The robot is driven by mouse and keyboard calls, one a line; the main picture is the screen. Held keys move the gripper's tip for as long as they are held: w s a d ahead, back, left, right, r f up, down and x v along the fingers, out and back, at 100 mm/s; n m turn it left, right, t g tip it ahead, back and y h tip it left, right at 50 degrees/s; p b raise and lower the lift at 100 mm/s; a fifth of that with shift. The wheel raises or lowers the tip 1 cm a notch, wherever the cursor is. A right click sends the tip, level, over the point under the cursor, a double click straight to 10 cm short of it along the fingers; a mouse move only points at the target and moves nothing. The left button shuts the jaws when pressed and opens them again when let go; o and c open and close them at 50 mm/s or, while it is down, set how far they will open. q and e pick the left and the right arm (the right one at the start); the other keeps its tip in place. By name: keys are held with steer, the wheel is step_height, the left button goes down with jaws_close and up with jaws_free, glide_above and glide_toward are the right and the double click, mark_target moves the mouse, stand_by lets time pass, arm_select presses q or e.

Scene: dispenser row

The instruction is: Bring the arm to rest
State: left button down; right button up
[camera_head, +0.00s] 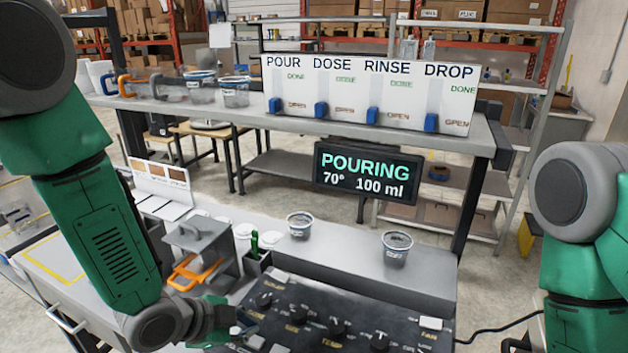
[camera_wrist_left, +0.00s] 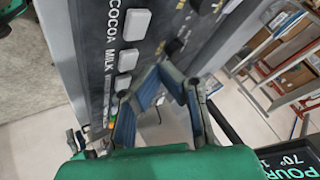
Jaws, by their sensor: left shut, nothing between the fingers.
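My left arm is green with grey joints and comes down the left side of the head view. My left gripper (camera_head: 228,326) is at the left end of the black control panel (camera_head: 300,337). In the left wrist view the fingers of my left gripper (camera_wrist_left: 165,72) are shut and empty, their tips close to the panel face (camera_wrist_left: 95,45) with its white buttons; I cannot tell if they touch it. At the right of the head view only upper links of my right arm show; its gripper is out of view.
Two clear cups (camera_head: 299,225) (camera_head: 396,250) stand on the grey counter behind the panel. A grey stand (camera_head: 205,245) with an orange-handled item (camera_head: 195,272) is beside my left forearm. A display (camera_head: 366,173) reads "POURING". The white dispenser row (camera_head: 345,90) is at the back.

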arm_select(q)
steer(key=s+a+f+n+g+y, duration=0.2)
steer(key=s+a+f+n, duration=0.35)
steer(key=s, duration=0.45)
steer(key=s+a+f+n+g+y+b, duration=0.1)
steer(key=s+a+f+n+g+y, duration=0.1)
steer(key=s+a+f+n, duration=0.55)
steer(key=s+a+f+n+g+y, duration=0.2)
steer(key=s+f+n, duration=0.15)
steer(key=s, duration=0.85)
steer(key=w+d+f+b, duration=0.1)
steer(key=w+f+b, duration=0.2)
steer(key=f+b, duration=1.2)
steer(key=shift+m+b, duration=0.35)
steer(key=shift+b, duration=0.5)
arm_select(e)
step_height(320, 180, down, 18)
steer(key=shift+a+r, duration=0.2)
arm_select(q)
steer(key=shift+d, duration=0.15)
arm_select(e)
steer(key=shift+d, duration=0.1)
